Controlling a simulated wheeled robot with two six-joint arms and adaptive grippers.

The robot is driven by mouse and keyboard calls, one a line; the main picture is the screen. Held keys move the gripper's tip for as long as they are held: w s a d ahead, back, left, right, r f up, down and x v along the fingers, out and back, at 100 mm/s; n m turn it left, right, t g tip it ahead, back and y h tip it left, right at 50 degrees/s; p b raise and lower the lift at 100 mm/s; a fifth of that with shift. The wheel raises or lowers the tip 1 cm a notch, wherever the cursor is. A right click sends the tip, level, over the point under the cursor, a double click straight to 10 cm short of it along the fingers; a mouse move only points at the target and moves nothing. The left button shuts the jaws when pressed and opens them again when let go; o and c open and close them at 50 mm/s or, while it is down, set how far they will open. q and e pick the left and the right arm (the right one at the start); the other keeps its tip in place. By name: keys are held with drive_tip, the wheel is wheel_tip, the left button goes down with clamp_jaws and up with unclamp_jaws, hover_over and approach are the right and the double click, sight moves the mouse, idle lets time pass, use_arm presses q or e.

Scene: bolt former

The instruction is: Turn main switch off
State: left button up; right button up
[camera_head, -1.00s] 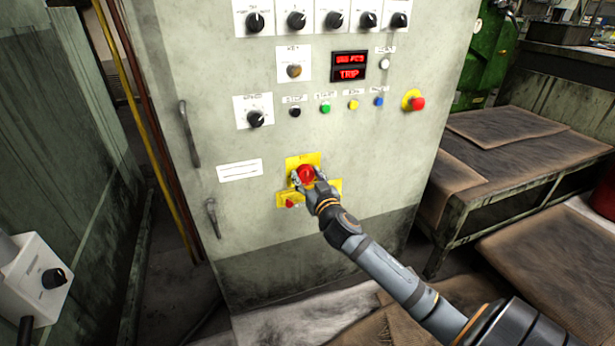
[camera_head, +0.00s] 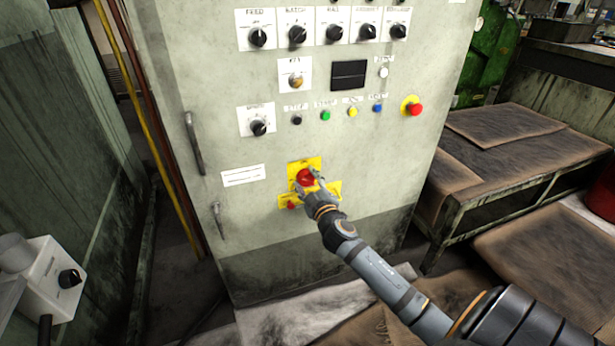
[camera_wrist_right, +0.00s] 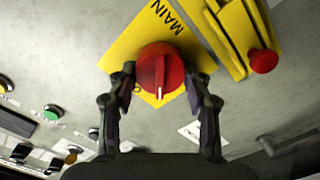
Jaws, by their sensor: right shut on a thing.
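The main switch is a red round knob (camera_head: 306,177) with a raised ridge, on a yellow plate (camera_head: 294,168) low on the grey cabinet door. In the right wrist view the red knob (camera_wrist_right: 160,72) sits between the two fingers, with part of the word MAIN readable on the yellow plate (camera_wrist_right: 128,45). My right gripper (camera_head: 309,186) is shut on the knob, one finger on each side; it also shows in the right wrist view (camera_wrist_right: 159,88). My left gripper is not in view.
The cabinet display (camera_head: 349,76) is dark. A red emergency button (camera_head: 415,109) on a yellow base sits at the upper right. A yellow latch with a small red knob (camera_head: 291,205) lies just below the switch. A worn table (camera_head: 520,140) stands to the right.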

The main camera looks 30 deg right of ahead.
drive_tip(key=shift+r+n, duration=0.15)
drive_tip(key=shift+n, duration=0.35)
drive_tip(key=n+p, duration=0.2)
drive_tip(key=n, duration=0.3)
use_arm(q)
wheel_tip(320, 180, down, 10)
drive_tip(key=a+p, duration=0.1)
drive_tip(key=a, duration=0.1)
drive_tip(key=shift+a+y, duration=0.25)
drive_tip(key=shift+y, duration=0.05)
use_arm(e)
drive_tip(key=shift+a+f+n, duration=0.1)
drive_tip(key=shift+f+n, duration=0.05)
drive_tip(key=shift+n, duration=0.6)
drive_tip(key=shift+f+n, duration=0.15)
drive_tip(key=shift+n, duration=0.6)
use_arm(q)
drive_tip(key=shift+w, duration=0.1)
use_arm(e)
drive_tip(key=o, duration=1.1)
drive_tip(key=shift+o, duration=0.2)
